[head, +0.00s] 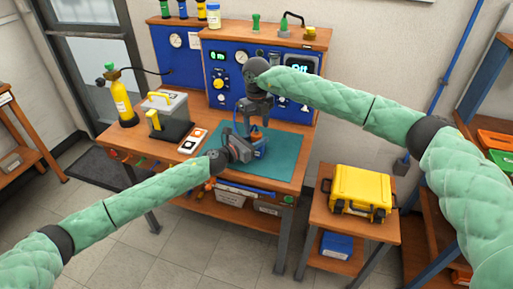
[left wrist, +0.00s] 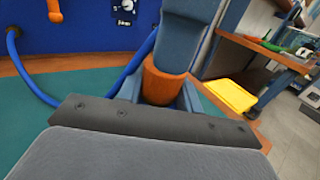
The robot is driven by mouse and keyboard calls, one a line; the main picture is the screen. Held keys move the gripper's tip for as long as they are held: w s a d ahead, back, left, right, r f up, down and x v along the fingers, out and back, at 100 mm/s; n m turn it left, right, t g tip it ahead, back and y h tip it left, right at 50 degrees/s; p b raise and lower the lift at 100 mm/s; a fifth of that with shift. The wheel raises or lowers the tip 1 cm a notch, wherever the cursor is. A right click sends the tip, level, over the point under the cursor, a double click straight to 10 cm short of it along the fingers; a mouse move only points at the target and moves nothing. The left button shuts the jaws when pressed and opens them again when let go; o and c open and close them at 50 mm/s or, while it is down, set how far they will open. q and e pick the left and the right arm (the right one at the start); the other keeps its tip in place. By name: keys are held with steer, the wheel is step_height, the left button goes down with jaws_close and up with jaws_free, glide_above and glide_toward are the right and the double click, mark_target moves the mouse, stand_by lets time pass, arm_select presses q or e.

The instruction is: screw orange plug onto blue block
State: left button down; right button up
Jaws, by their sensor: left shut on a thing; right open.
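The orange plug (left wrist: 165,82) shows in the left wrist view between the fingers of my left gripper (left wrist: 160,95), which is shut on it. A blue-grey part above it covers its upper end. My right gripper (head: 254,125) is open, pointing down just above my left gripper.
The teal mat (head: 283,160) lies on the wooden bench before a blue panel (head: 230,85). A blue hose (left wrist: 30,75) curves over the mat. A grey box with a yellow handle (head: 172,115) stands left; a yellow case (head: 361,188) sits on a side table right.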

steer(key=o, duration=0.6)
steer(key=shift+c, duration=0.2)
step_height(320, 180, up, 12)
stand_by(0.3)
arm_select(q)
steer(key=c, duration=0.9)
jaws_free()
